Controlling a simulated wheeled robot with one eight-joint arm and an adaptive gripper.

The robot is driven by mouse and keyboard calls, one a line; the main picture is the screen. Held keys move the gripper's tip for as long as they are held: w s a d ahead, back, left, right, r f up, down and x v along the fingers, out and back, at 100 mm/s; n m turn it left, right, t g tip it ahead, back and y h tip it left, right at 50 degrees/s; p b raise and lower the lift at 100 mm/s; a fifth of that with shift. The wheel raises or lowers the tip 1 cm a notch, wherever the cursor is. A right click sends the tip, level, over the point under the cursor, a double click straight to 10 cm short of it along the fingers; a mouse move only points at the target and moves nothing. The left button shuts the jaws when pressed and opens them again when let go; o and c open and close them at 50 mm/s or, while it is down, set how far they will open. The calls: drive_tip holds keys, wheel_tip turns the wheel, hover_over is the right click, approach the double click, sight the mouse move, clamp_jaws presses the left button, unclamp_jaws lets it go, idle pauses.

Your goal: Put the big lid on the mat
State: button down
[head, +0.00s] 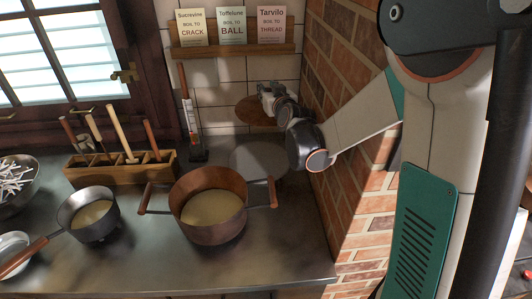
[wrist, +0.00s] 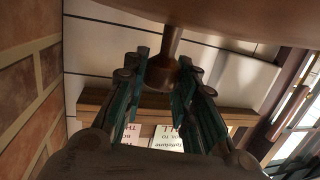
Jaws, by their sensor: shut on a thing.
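The big lid (head: 247,113) is a round copper-brown disc, held in the air against the back wall tiles, above the counter. In the wrist view the lid (wrist: 225,14) fills the top edge, and its knob (wrist: 172,45) stands between my fingers. My gripper (head: 268,92) is shut on the knob; the fingers also show in the wrist view (wrist: 167,70). The mat (head: 257,160) looks like a flat grey round on the counter, right of the rack and behind the copper pot. The lid appears above the mat, apart from it; the exact height is hard to tell.
The copper pot (head: 208,205) with two handles stands in front of the mat. A small saucepan (head: 88,214), a wooden utensil rack (head: 120,168) and a thermometer-like tool (head: 191,125) are to the left. A brick wall (head: 350,190) bounds the right. A card shelf (head: 232,49) hangs above.

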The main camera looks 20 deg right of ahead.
wheel_tip(320, 180, down, 19)
drive_tip(key=b, duration=0.7)
drive_tip(key=shift+a+r, duration=0.1)
drive_tip(key=shift+r, duration=0.1)
drive_tip(key=c, duration=1.3)
unclamp_jaws()
